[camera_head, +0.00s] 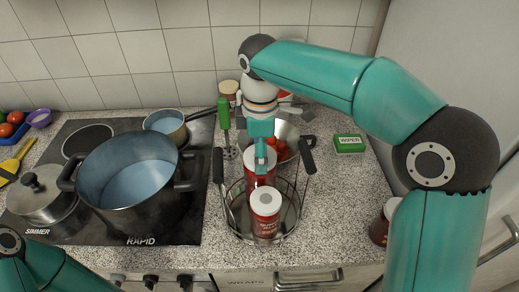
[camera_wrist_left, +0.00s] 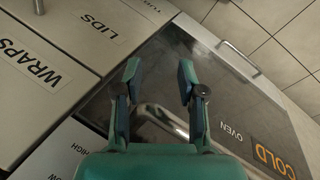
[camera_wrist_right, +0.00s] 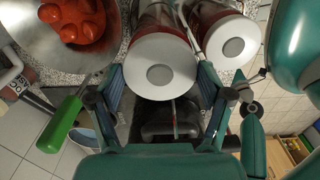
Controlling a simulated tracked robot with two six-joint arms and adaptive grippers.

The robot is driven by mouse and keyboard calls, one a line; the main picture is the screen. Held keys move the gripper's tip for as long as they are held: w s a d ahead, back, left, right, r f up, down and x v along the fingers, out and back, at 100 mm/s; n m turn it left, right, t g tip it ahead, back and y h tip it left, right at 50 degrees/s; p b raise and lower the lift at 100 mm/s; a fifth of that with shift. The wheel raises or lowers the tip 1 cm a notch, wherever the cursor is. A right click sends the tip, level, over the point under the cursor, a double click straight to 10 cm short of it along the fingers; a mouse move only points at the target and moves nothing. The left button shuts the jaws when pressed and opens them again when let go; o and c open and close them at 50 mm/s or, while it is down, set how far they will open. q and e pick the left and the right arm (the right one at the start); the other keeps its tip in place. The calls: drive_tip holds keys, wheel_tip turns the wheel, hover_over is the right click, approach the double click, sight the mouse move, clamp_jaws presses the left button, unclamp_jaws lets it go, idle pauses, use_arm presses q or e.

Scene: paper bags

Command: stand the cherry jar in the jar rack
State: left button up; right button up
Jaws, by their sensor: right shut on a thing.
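My right gripper (camera_head: 262,150) is shut on a red jar with a white lid (camera_head: 260,178), which is upright at the back of the round wire jar rack (camera_head: 240,236). In the right wrist view the lid (camera_wrist_right: 160,78) shows between the fingers. I cannot tell whether the jar rests on the rack floor. A second red jar with a white lid (camera_head: 266,212) stands in the front of the rack; it also shows in the right wrist view (camera_wrist_right: 230,44). Labels are too small to read. My left gripper (camera_wrist_left: 158,85) is open and empty, low before the drawers and oven.
A metal bowl of red items (camera_head: 290,138) sits just behind the rack. A large pot (camera_head: 130,170) and smaller pans stand on the stove at left. Another jar (camera_head: 380,226) is partly hidden behind my right arm. A green box (camera_head: 349,144) lies at right; counter around it is clear.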

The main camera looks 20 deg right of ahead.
drive_tip(key=shift+f, duration=0.15)
idle(0.6)
drive_tip(key=o, duration=1.2)
drive_tip(key=shift+f, duration=0.15)
wheel_tip(320, 180, up, 8)
drive_tip(key=p, duration=0.8)
wheel_tip(320, 180, up, 2)
drive_tip(key=shift+r, duration=0.1)
drive_tip(key=shift+a, duration=0.1)
